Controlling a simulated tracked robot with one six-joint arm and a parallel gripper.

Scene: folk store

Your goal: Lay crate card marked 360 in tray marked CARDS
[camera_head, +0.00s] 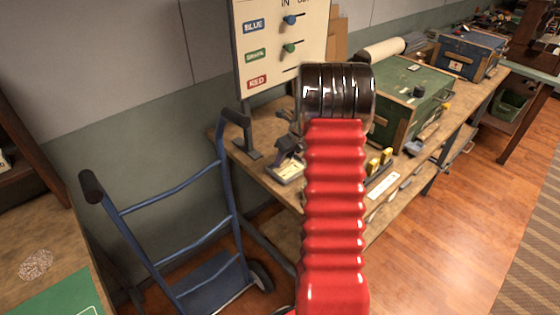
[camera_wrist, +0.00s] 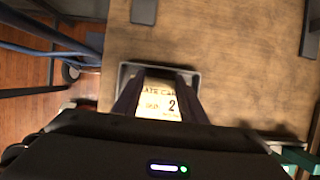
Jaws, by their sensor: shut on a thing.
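My gripper (camera_wrist: 160,77) is over the workbench, its two dark fingers shut on a cream card (camera_wrist: 158,103). The card's print reads partly "ATE CARD" with a large 2; the rest of its number is hidden, and I cannot read 360. A small grey-rimmed tray (camera_wrist: 123,76) lies around and behind the fingertips in the wrist view. I cannot tell whether the card touches it. In the head view a dark tray (camera_head: 272,173) with a cream face stands on the near end of the bench. No CARDS mark is readable.
A blue hand truck (camera_head: 184,188) stands left of the bench. A sign board (camera_head: 268,45) with coloured labels stands behind. A green crate (camera_head: 408,95) and a blue crate (camera_head: 468,55) sit farther along.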

